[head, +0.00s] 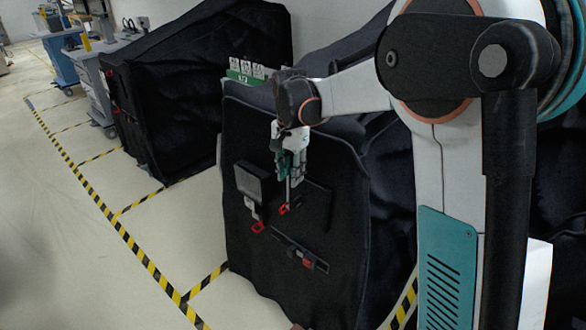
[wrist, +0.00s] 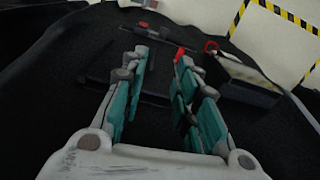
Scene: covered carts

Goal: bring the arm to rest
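My gripper (head: 289,178) hangs at the end of my arm, pointing down in front of the near black covered cart (head: 250,260). In the wrist view my gripper (wrist: 162,58) has its teal-padded fingers apart, with nothing seen between them. The cart's black cover (wrist: 60,90) fills much of that view behind the fingers. A red tab (wrist: 179,53) shows close to the right fingertip; I cannot tell whether they touch.
The cover carries a dark box (head: 252,185) and a strap with a red buckle (head: 307,263). Another covered cart (head: 200,90) stands farther back. Yellow-black floor tape (head: 140,255) marks bays; the floor at left is clear. Blue and grey carts (head: 58,60) stand far off.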

